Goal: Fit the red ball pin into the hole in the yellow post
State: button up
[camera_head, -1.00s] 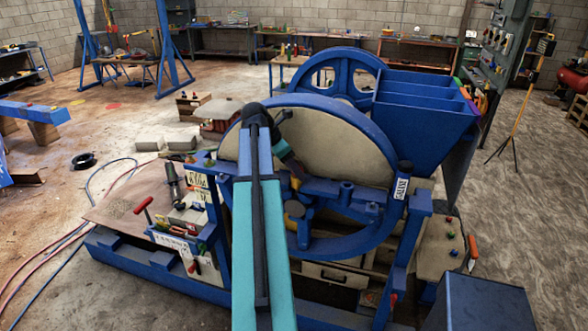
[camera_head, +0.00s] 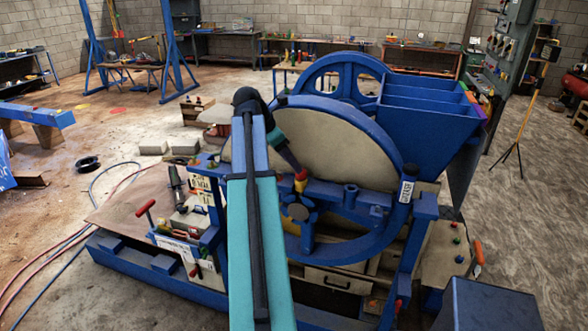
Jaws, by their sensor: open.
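My gripper (camera_head: 298,172) is at the end of my forearm, in front of the big flywheel. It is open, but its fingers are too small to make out. A small red piece (camera_head: 301,175) shows at the fingertips, directly above a small yellow piece (camera_head: 301,187). These may be the red ball pin and the yellow post. I cannot tell whether the red piece sits in a hole, rests on the yellow piece or is apart from it. My arm hides part of the area on the left.
The blue flywheel (camera_head: 395,165) stands close behind my gripper, with a blue bar (camera_head: 335,194) across its front. A side panel (camera_head: 440,255) at right carries several coloured knobs. A tool board (camera_head: 120,205) with a red handle (camera_head: 146,207) lies left.

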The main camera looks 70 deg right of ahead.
jog(key=b+v, duration=0.2)
jog(key=v, duration=0.6)
jog(key=shift+a+r, duration=0.1)
jog(key=shift+a, duration=0.05)
dwell(1.0)
